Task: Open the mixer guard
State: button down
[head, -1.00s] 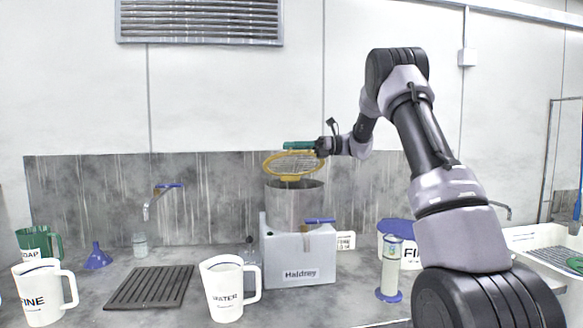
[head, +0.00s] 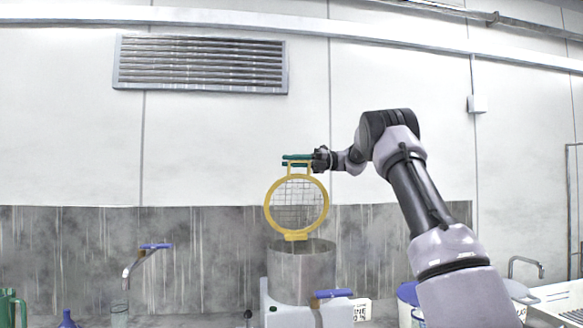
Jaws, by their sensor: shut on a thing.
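The mixer guard (head: 297,234) is a round yellow ring with a wire mesh. It stands nearly upright above the back of the steel mixer bowl (head: 301,275), its lower edge at the bowl's rim. The bowl sits in a light grey mixer body (head: 283,318), partly cut off by the frame. My gripper (head: 298,161), with green fingers, is at the guard's top and is shut on its yellow handle (head: 299,169). The fingers hide part of the handle.
A blue-handled tap (head: 155,246) is at the left. A blue lever (head: 333,293) sticks out at the mixer's right side. A white tub with a blue lid (head: 408,294) stands to the right, near my arm.

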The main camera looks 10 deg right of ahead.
jog(key=shift+w+r, duration=0.1)
jog(key=shift+w, duration=0.45)
jog(key=c, duration=0.8)
grip_release()
jog(key=shift+c, duration=0.2)
jog(key=d, duration=1.1)
